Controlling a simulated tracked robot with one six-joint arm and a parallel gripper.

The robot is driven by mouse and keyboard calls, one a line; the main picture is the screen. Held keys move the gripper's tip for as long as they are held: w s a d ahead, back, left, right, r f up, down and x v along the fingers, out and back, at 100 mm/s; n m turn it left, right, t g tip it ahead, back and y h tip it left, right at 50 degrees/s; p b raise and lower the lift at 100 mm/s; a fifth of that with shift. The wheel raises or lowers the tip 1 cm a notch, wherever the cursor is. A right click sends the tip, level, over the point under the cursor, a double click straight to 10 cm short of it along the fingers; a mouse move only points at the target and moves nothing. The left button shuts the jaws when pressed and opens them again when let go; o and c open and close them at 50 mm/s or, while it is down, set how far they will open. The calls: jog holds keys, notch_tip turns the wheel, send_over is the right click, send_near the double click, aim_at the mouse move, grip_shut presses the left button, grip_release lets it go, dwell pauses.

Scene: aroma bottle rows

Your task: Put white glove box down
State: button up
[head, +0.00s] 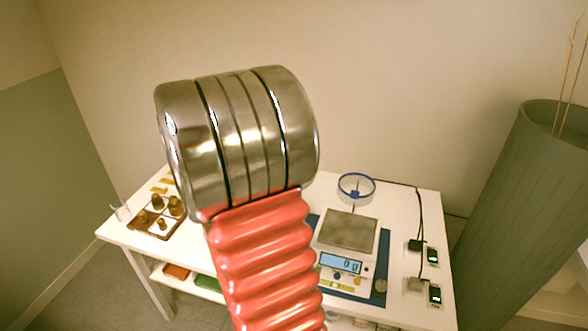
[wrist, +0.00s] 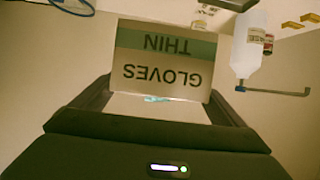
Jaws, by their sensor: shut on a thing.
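The white glove box (wrist: 165,58), with a green band and the upside-down words "GLOVES THIN", fills the middle of the wrist view. My gripper (wrist: 158,100) is shut on it, with a dark finger on each side of the box. In the head view my arm covers the middle of the picture, and neither the box nor the gripper's fingers show there. The white table (head: 408,202) stands beyond my arm. The gap between the box and the table top cannot be told.
A scale (head: 347,262) reading 0.0 stands on a blue mat right of my arm, near a blue-rimmed ring (head: 357,187). Small devices (head: 433,256) lie at the right edge. A tray (head: 141,226) of brown bottles is at the left. A white bottle (wrist: 247,45) shows in the wrist view.

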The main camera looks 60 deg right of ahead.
jog(key=w+a+n+t+y, duration=0.3)
jog(key=w+a+n+t, duration=0.2)
jog(key=w+a, duration=0.65)
jog(key=w+a+f+n+t+y, duration=0.1)
jog(key=w+a+n+y, duration=0.1)
jog(key=a, duration=0.9)
jog(key=w+a+f+n+t+y, duration=0.2)
jog(key=w+a+n+y, duration=0.1)
jog(key=a, duration=0.8)
jog(key=w+a+f+n+t+y, duration=0.1)
jog(key=w+a+n+y, duration=0.2)
jog(key=a, duration=0.8)
jog(key=shift+a+f+n+t+y, duration=0.2)
jog(key=shift+n+t+y, duration=0.2)
jog(key=shift+n+y, duration=0.55)
jog(key=shift+s, duration=0.15)
